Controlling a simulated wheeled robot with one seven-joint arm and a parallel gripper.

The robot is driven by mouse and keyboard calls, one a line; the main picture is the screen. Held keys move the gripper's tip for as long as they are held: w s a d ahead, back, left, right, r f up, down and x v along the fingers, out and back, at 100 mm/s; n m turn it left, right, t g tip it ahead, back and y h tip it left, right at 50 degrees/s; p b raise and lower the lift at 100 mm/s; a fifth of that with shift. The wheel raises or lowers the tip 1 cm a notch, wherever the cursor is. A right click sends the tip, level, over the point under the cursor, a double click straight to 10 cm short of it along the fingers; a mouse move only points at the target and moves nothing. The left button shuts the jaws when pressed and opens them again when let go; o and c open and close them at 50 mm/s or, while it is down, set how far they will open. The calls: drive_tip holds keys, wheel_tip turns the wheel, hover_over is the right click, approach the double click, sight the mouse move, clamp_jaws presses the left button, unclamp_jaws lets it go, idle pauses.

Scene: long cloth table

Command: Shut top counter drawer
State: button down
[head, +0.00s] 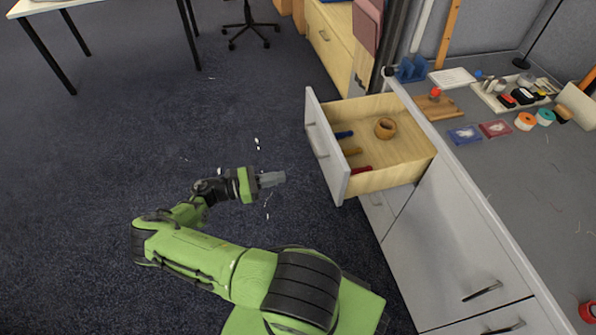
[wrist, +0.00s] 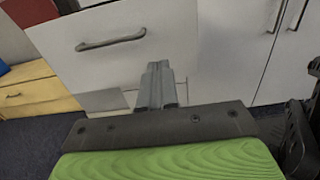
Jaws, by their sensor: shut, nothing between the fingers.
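The top counter drawer (head: 385,160) is pulled well out of the grey counter in the head view. Its light wooden box holds a round wooden ring (head: 385,128) and a few small blue, brown and red items. Its pale front panel with a bar handle also shows in the wrist view (wrist: 90,65). My gripper (head: 279,178) is shut and empty. It is to the left of the drawer front in the head view, pointing toward the panel, with a visible gap between. In the wrist view my fingers (wrist: 157,68) appear over the panel's lower right part.
The grey countertop (head: 500,170) carries tape rolls, small boxes and a tray (head: 510,92). Closed cabinet doors (head: 450,250) are below it. A wooden drawer unit (head: 332,50) stands behind. The dark carpet (head: 110,120) at left is mostly clear, with small white scraps.

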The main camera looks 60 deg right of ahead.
sight(332, 166)
drive_tip(key=b+x, duration=0.1)
drive_tip(key=x, duration=1.3)
drive_tip(key=shift+s, duration=0.1)
drive_tip(key=shift+d, duration=0.1)
